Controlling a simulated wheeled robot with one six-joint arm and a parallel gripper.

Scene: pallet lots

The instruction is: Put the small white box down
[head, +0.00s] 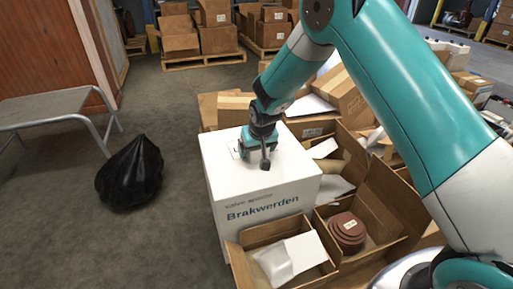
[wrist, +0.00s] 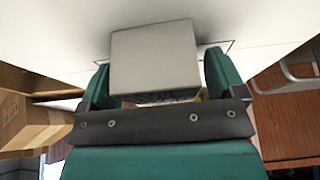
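The small white box (wrist: 153,58) fills the space between the two teal fingers of my gripper (wrist: 160,78) in the wrist view. My gripper is shut on it. The box is right at the white top of a large carton (wrist: 50,40), with a shadow around it; I cannot tell whether it touches. A thin dark outline is drawn on that top beside the box. In the head view my gripper (head: 256,150) is low over the top of the large white "Brakwerden" carton (head: 262,212). There the small box is hard to make out against the white top.
Open cardboard boxes crowd the right side of the carton, one holding reddish-brown round parts (head: 347,230). A black bag (head: 130,173) lies on the floor at the left, near a grey metal table (head: 45,106). Loaded pallets (head: 204,60) stand behind.

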